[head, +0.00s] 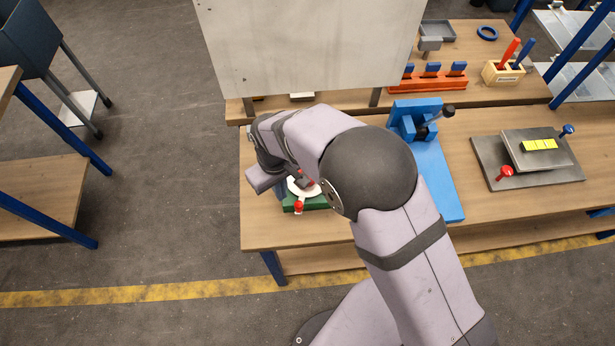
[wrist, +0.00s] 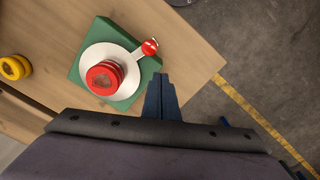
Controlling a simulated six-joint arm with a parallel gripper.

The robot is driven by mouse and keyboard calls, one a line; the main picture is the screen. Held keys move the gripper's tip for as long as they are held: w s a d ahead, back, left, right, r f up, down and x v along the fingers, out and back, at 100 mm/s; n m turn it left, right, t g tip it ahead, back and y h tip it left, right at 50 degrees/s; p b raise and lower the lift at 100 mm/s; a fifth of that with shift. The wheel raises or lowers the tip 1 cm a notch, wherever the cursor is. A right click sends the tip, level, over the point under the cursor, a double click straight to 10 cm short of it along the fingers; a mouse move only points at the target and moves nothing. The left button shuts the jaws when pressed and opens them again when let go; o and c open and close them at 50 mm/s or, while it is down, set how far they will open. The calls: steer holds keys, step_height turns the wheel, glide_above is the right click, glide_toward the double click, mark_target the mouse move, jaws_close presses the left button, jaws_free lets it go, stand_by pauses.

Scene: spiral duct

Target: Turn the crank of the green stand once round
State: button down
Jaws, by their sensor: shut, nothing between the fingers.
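The green stand (wrist: 101,30) lies on the bench near its corner in the wrist view. It carries a white disc (wrist: 88,62) with a red ribbed hub (wrist: 104,78). A short white crank arm reaches from the disc toward the upper right and ends in a red knob (wrist: 150,47). My gripper (wrist: 161,78) is shut and empty, its tips beside the stand and below the knob, apart from it in the picture. In the head view the green stand (head: 318,203) and red knob (head: 298,206) show partly behind my arm; the fingertips are hidden there.
A yellow ring (wrist: 13,68) lies left of the stand. A blue fixture (head: 437,175) with a black-knobbed lever stands right of my arm. A grey plate (head: 490,165) with red and blue knobs is farther right. A pale panel (head: 305,45) rises behind.

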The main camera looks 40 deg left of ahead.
steer(key=shift+r, duration=2.3)
steer(key=w+d+r+m+b, duration=0.1)
steer(key=w+d+m+b, duration=0.15)
steer(key=w+d, duration=0.6)
steer(key=w+d+m+b, duration=0.2)
steer(key=w+d+m, duration=0.3)
steer(key=d, duration=0.6)
steer(key=s+d+f+m+b, duration=0.1)
steer(key=s+d+m+b, duration=0.1)
steer(key=d, duration=1.1)
steer(key=s+d+f+m+b, duration=0.2)
steer(key=s+d+m+b, duration=0.1)
steer(key=d, duration=0.9)
steer(key=shift+s+d+m, duration=0.35)
steer(key=shift+s+m, duration=0.25)
steer(key=shift+m, duration=0.65)
